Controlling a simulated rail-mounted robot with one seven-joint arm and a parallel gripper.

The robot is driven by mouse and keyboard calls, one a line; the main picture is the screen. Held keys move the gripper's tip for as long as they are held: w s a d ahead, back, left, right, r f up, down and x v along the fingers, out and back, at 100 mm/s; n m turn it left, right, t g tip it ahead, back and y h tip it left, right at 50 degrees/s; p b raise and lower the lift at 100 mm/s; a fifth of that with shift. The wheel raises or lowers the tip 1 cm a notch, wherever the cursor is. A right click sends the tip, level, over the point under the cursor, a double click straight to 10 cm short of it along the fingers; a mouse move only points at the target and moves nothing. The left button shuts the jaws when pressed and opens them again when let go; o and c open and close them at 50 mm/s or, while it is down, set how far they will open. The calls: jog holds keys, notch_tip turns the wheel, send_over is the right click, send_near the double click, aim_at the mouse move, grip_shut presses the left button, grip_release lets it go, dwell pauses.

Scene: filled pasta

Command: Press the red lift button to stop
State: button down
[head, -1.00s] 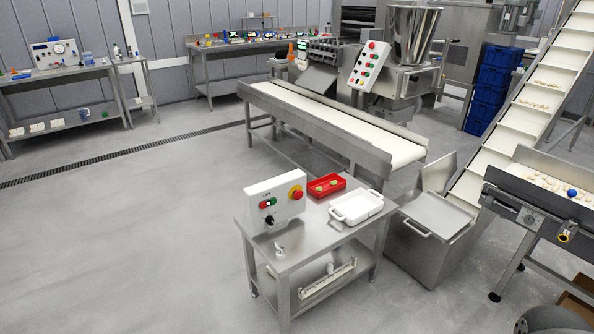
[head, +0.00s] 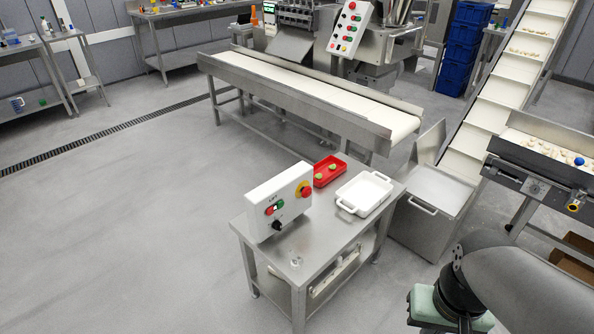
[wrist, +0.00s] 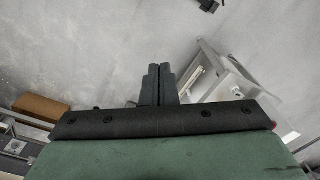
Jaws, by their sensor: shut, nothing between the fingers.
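A white control box (head: 278,203) stands on the small steel table (head: 322,238). Its sloped face has a small red button (head: 269,211) beside a small green button (head: 279,204), with a black knob (head: 277,225) below. A larger red mushroom button on a yellow base (head: 305,191) sits at its right end. The lettering is too small to read. My gripper (wrist: 159,69) is shut and empty in the wrist view, pointing towards the floor. In the head view its green body is at the lower right, well apart from the box; its fingertips are hidden there.
A red tray (head: 329,178) with green pieces and a white dish (head: 348,207) stand behind and right of the box. A steel bin (head: 428,205), an inclined conveyor (head: 497,100) and a flat conveyor (head: 300,88) stand beyond. The floor at left is clear.

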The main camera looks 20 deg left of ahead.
aim_at(270, 212)
jog(key=w+a+f+n+t+y+b, duration=0.1)
jog(key=w+a+f+n+t+b, duration=0.15)
jog(key=w+a+f+b, duration=0.55)
jog(key=w+a+f+n+t+b, duration=0.2)
jog(key=w+a+f+t+b, duration=0.3)
jog(key=w, duration=0.5)
jog(key=w+a+f+n+t+y+b, duration=0.1)
jog(key=w+a+f+n+t+b, duration=0.1)
jog(key=w+a+f+b, duration=0.5)
jog(key=w+a+n+t+b, duration=0.1)
jog(key=w+a+t+b, duration=0.1)
jog(key=a, duration=0.1)
jog(key=w+a+f+n+t+y+b, duration=0.1)
jog(key=a+n+t+b, duration=0.1)
jog(key=a+t, duration=0.1)
jog(key=w+a+f+n+t+y+b, duration=0.1)
jog(key=w+a+n+t+b, duration=0.1)
jog(key=a, duration=0.3)
jog(key=shift+w+a+f+n+t, duration=0.15)
jog(key=shift+w+n+t, duration=0.15)
jog(key=shift+t, duration=0.25)
jog(key=shift+a+r, duration=0.15)
jog(key=shift+r, duration=0.2)
jog(key=w+a, duration=0.4)
jog(key=a, duration=0.3)
jog(key=shift+w+a, duration=0.15)
jog(key=shift+a, duration=0.15)
